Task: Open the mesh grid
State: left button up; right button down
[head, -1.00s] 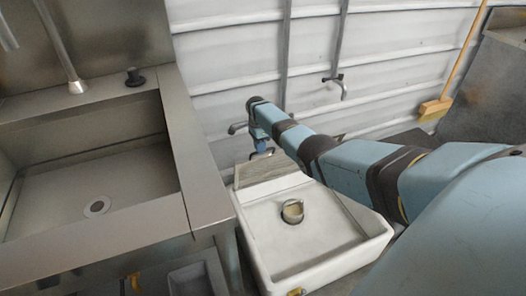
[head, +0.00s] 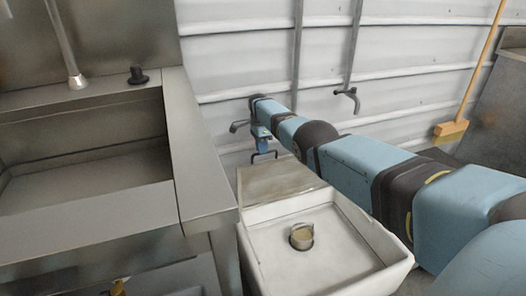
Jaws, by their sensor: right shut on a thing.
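A pale grey-brown panel, which looks like the mesh grid (head: 280,180), is at the back end of a white basin-like hopper (head: 385,262). Its mesh is too fine to make out, and I cannot tell how far it is tilted. My right arm reaches in from the right across the back of the hopper. My right gripper (head: 264,155) points down at the panel's far edge and is shut on it; the contact is small and hard to see. A small round metal cup-like fitting (head: 301,237) sits on the hopper floor. My left gripper is out of view.
A steel sink unit (head: 200,160) with a tap stands close on the left of the hopper. A corrugated white wall (head: 225,45) with a wall tap (head: 348,97) is behind. A broom (head: 452,130) leans at the right.

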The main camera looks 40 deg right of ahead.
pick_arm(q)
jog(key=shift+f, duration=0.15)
pick_arm(e)
jog(key=shift+s+a+f, duration=0.15)
jog(key=shift+a+f, duration=0.05)
jog(key=shift+f, duration=0.3)
jog(key=shift+s+a+f, duration=0.15)
jog(key=shift+f, duration=0.35)
jog(key=c, duration=1.5)
grip_release()
jog(key=shift+f, duration=0.1)
jog(key=o, duration=0.3)
jog(key=shift+w+f, duration=0.3)
jog(key=shift+f, duration=0.3)
jog(key=shift+o, duration=0.2)
jog(key=shift+d, duration=0.1)
jog(key=shift+r, duration=0.55)
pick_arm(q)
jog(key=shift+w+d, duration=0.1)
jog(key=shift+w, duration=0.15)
pick_arm(e)
jog(key=shift+d, duration=0.15)
